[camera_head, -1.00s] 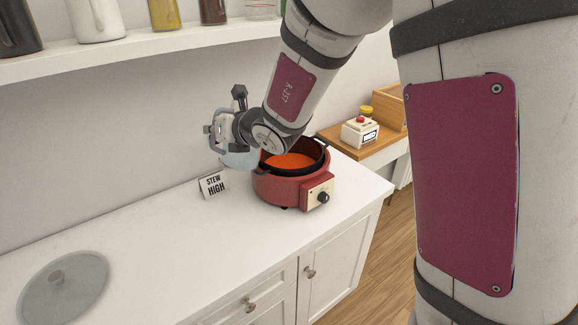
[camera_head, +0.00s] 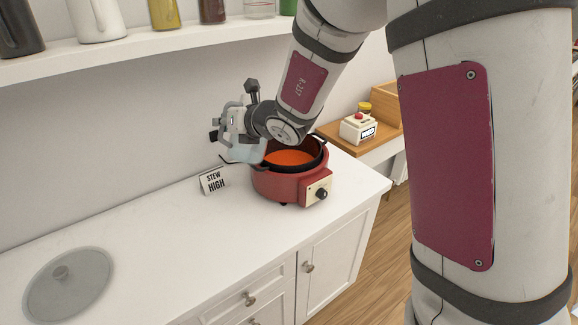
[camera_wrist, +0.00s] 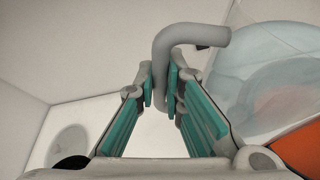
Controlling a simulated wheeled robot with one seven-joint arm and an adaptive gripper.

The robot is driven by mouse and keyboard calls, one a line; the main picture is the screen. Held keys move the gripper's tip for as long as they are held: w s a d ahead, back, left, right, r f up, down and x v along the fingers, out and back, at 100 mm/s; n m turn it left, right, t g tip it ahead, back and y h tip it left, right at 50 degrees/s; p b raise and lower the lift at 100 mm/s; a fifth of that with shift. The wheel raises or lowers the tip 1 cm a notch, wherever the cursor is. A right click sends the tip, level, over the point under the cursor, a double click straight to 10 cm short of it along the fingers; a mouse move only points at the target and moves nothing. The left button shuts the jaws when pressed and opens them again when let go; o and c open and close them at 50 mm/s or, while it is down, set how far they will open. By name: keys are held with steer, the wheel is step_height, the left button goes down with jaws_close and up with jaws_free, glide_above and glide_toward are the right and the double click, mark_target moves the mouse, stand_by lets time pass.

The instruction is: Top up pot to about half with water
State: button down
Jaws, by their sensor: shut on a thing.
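The pot is a red cooker (camera_head: 272,184) with a dark rim, at the back right of the white counter. Orange contents (camera_head: 289,157) show inside it and also at the lower right of the wrist view (camera_wrist: 303,149). My gripper (camera_wrist: 160,88) is shut on the grey handle (camera_wrist: 190,37) of a translucent pale blue jug (camera_wrist: 270,80). In the head view my gripper (camera_head: 232,127) holds the jug (camera_head: 247,151) in the air at the pot's left rim. The water level in the jug and any stream are not clear.
A "STEW HIGH" sign (camera_head: 213,181) stands left of the pot. A round glass lid (camera_head: 68,285) lies at the counter's left. A wooden side table (camera_head: 340,142) holds a white box with a red button (camera_head: 357,128). A shelf (camera_head: 150,40) with containers hangs above. The middle counter is clear.

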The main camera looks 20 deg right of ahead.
steer(key=shift+w+d+r, duration=0.1)
steer(key=shift+w+d, duration=0.1)
steer(key=shift+d, duration=0.3)
steer(key=shift+w+d+r, duration=0.1)
steer(key=shift+w+d, duration=0.05)
steer(key=shift+d, duration=0.4)
steer(key=shift+d+p, duration=0.15)
steer(key=shift+p, duration=0.15)
steer(key=shift+d+r+y, duration=0.15)
steer(key=shift+y, duration=0.15)
steer(key=shift+d+m+p, duration=0.1)
steer(key=shift+m+p, duration=0.2)
steer(key=shift+p, duration=0.1)
steer(key=shift+r, duration=0.1)
